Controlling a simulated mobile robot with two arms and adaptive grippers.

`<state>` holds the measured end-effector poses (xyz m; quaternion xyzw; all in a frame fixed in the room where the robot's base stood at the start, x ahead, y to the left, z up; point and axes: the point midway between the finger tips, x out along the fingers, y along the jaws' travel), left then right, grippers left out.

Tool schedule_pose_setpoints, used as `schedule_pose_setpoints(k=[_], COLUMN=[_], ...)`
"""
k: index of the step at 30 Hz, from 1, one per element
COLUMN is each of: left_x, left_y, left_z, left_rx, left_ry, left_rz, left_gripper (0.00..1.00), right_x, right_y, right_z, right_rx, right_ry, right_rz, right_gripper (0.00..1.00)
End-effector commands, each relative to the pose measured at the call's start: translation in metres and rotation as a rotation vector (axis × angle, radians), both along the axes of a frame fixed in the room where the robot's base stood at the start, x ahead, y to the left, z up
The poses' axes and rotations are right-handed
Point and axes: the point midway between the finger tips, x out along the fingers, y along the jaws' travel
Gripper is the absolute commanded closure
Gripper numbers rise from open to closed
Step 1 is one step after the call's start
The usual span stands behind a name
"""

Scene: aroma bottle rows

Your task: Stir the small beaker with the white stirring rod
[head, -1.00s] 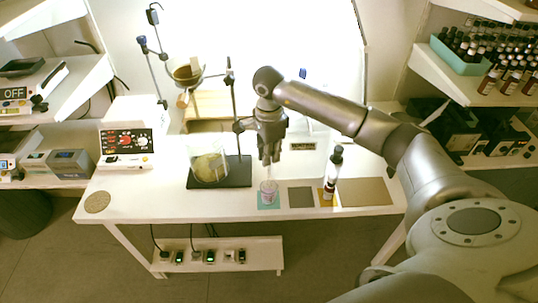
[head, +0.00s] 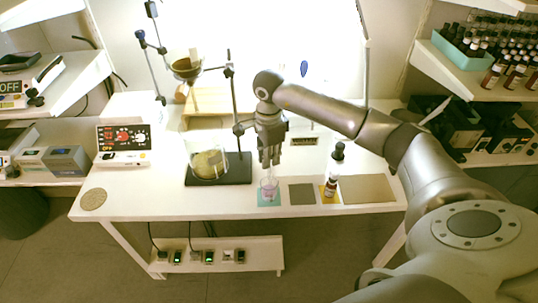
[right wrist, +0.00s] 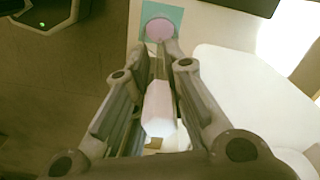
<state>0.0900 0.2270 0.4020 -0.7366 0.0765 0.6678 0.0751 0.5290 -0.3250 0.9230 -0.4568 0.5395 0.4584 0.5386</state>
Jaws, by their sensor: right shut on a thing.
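The small beaker (head: 269,188) is clear, holds pink-purple liquid and stands upright on a teal square mat (head: 278,203) near the table's front. It also shows at the top of the right wrist view (right wrist: 160,29). My right gripper (head: 270,162) points down above the beaker. In the right wrist view my right gripper (right wrist: 163,52) is closed around a pale, slender thing (right wrist: 157,105), which looks like the white stirring rod. The rod's lower end is too small to tell clearly. My left gripper is not in view.
A large glass beaker (head: 207,164) stands left of my gripper on a dark stand base (head: 235,172). A small brown bottle (head: 331,186) stands to the right on a yellow mat. A grey mat (head: 302,195) between them is empty. The table's front left is mostly clear.

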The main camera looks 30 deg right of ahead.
Motion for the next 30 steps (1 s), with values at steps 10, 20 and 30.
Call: schedule_pose_setpoints(k=[10, 20, 30], left_x=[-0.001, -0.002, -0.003], left_y=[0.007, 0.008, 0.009], left_z=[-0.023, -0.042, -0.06], left_rx=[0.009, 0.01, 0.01], left_ry=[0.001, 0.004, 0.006], left_rz=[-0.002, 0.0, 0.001], left_gripper=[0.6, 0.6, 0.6], right_x=[0.0, 0.0, 0.0], right_y=[0.0, 0.0, 0.0], right_z=[-0.027, -0.05, -0.072], right_rx=[0.0, 0.001, 0.0], right_ry=[0.0, 0.0, 0.0], right_rz=[0.0, 0.0, 0.0], right_gripper=[1.0, 1.0, 1.0])
